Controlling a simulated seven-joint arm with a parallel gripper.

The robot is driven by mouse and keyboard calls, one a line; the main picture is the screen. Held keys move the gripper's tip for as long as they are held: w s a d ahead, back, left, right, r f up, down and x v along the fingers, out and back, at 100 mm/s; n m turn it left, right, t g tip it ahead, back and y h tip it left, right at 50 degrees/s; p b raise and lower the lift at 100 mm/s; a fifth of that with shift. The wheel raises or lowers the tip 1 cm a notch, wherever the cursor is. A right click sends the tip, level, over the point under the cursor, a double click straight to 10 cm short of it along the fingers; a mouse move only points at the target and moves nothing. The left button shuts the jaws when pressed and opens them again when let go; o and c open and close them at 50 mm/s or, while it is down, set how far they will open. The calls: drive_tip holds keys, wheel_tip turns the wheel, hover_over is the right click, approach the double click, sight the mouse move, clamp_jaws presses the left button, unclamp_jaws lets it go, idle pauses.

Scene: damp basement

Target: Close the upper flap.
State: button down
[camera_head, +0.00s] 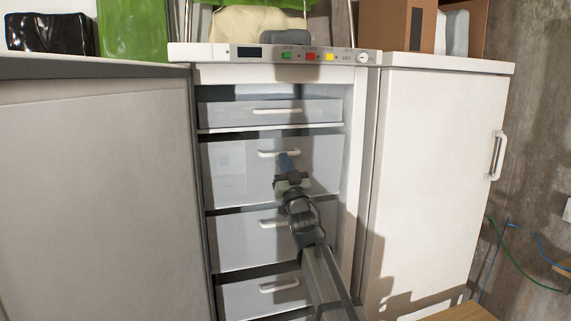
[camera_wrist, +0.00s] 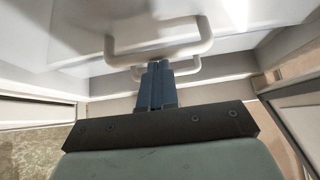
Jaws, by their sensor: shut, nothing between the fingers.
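The upper flap (camera_head: 322,110) is a pale grey front with a white bar handle, at the top of the open freezer compartment. A dark gap shows above it; I cannot tell how far it is tilted out. My gripper (camera_head: 284,156) is shut and empty, in front of the drawer below, with its tips at that drawer's white handle (camera_head: 268,154). In the wrist view the shut fingers (camera_wrist: 155,66) point at two white bar handles, the nearer one (camera_wrist: 190,46) large at the top. Whether the fingers touch a handle is unclear.
More drawers (camera_head: 232,245) lie below, partly behind my arm. A large pale panel (camera_head: 95,190) stands close at left. A white cabinet (camera_head: 425,170) with a side handle stands at right. A control strip (camera_head: 350,56) with coloured buttons runs above the compartment.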

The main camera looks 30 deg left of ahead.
drive_tip(key=shift+x, duration=0.8)
drive_tip(key=shift+f, duration=0.1)
